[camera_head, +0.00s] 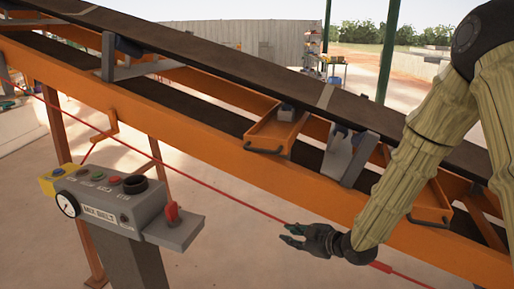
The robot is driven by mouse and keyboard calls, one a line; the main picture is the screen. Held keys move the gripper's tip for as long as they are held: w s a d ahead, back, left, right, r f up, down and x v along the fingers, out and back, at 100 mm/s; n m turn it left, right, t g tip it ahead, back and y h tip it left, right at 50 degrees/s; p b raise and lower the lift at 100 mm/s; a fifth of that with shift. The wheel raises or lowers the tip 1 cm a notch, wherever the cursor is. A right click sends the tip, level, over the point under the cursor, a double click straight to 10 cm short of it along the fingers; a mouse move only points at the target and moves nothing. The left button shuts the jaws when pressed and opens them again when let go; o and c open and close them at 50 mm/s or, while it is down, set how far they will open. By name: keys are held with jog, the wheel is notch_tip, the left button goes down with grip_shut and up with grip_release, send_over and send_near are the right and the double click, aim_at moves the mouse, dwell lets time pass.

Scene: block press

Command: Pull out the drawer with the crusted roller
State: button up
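An orange drawer (275,128) with a dark handle on its front sits in the orange conveyor frame (200,125), at the middle of the view. A small grey part shows at its back; I cannot tell whether it is a crusted roller. A second drawer (433,203) with a dark handle sits lower right, partly behind my arm. Grey brackets with dark rollers (342,130) stand under the belt; crust on them is too small to tell. My black gripper (286,235) is below and in front of the middle drawer, apart from it, fingers spread and empty, pointing left.
A red cord (215,180) runs diagonally along the conveyor's near side and passes by my gripper. A grey control box (110,195) with a gauge, buttons and a red switch stands at the lower left. The concrete floor between is clear.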

aim_at(262, 151)
jog(key=w+a+r+n+y+p, duration=0.15)
jog(key=r+n+p, duration=0.25)
jog(key=r, duration=0.9)
jog(key=w+a+r+n+y+p, duration=0.1)
jog(key=w+r+n+y+p, duration=0.15)
jog(key=r, duration=1.05)
jog(key=shift+n+h, duration=0.25)
jog(key=shift+h, duration=0.05)
jog(key=p+x, duration=0.4)
jog(key=x, duration=0.6)
jog(key=shift+w+a, duration=0.2)
jog(key=shift+a, duration=0.1)
grip_shut()
